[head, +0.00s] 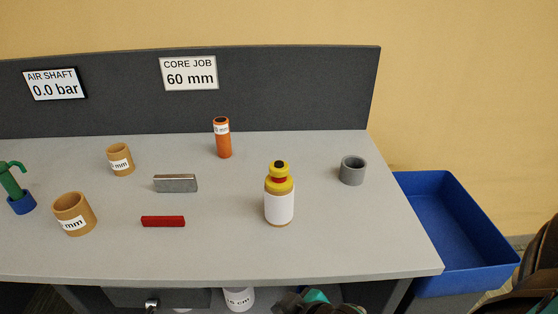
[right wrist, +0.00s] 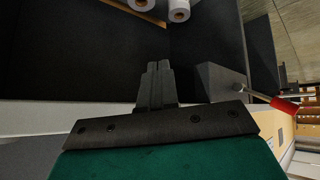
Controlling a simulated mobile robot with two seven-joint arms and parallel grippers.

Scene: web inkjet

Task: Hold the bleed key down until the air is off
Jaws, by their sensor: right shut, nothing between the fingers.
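The air shaft sign (head: 54,84) reads 0.0 bar. A tan core with a white label (head: 279,209) stands upright on the table, with a yellow and red piece with a black top (head: 279,179) in it. A green tool with a curved spout (head: 12,183) stands in a blue base at the left edge. I cannot tell which part is the bleed key. My right gripper (head: 290,303) is low at the table's front edge, partly cut off; in the right wrist view its fingers (right wrist: 157,82) are shut and empty. My left gripper is not in view.
The table (head: 225,255) also bears tan cores (head: 121,160), an orange cylinder (head: 223,139), a metal block (head: 175,183), a red bar (head: 163,221) and a grey ring (head: 352,170). A blue bin (head: 455,220) stands right. A red handle (right wrist: 284,105) shows beside my right gripper.

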